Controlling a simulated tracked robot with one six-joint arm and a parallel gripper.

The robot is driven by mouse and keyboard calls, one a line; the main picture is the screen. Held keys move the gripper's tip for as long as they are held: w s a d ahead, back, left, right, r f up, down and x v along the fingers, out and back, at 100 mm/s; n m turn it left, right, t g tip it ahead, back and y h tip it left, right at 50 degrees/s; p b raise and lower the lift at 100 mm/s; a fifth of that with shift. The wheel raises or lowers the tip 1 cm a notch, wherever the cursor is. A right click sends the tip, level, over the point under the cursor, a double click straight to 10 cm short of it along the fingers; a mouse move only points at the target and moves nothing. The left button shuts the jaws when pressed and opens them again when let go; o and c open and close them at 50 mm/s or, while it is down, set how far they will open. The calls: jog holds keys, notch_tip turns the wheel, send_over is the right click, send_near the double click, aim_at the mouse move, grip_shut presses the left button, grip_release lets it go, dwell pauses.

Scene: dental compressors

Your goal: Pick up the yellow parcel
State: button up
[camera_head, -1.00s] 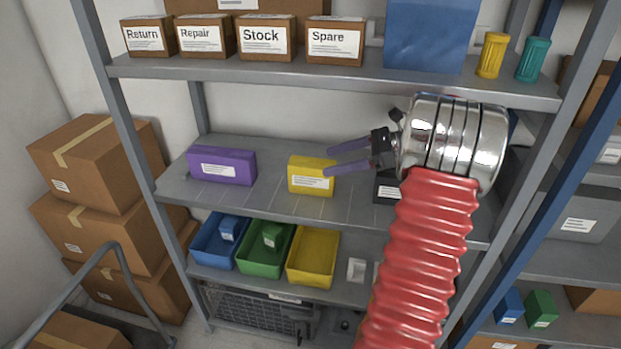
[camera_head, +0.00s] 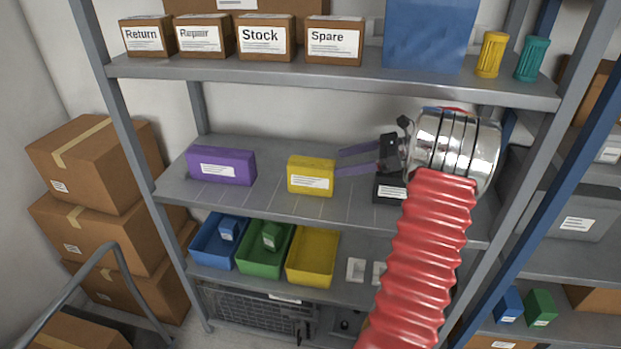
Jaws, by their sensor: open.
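The yellow parcel (camera_head: 311,175) stands on the middle shelf, a small box with a white label on its front. My gripper (camera_head: 339,161) is to the right of the parcel, its two purple fingers spread and pointing left toward it. The fingertips are close to the parcel's right side, and nothing is held between them. I cannot tell exactly how far apart in depth the tips and the parcel are. My red ribbed arm covers part of the shelf on the right.
A purple box (camera_head: 221,166) stands left on the same shelf, and a dark labelled box (camera_head: 389,188) sits right, partly behind my arm. The upper shelf (camera_head: 300,76) hangs above. Blue, green and yellow bins (camera_head: 313,256) sit below. Shelf space between the purple box and the parcel is free.

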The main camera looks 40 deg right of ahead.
aim_at(332, 165)
jog(key=x, duration=0.6)
jog(key=shift+f+x, duration=0.2)
jog(key=shift+x, duration=2.35)
jog(key=shift+s, duration=0.1)
jog(key=shift+c, duration=0.5)
jog(key=c, duration=1.3)
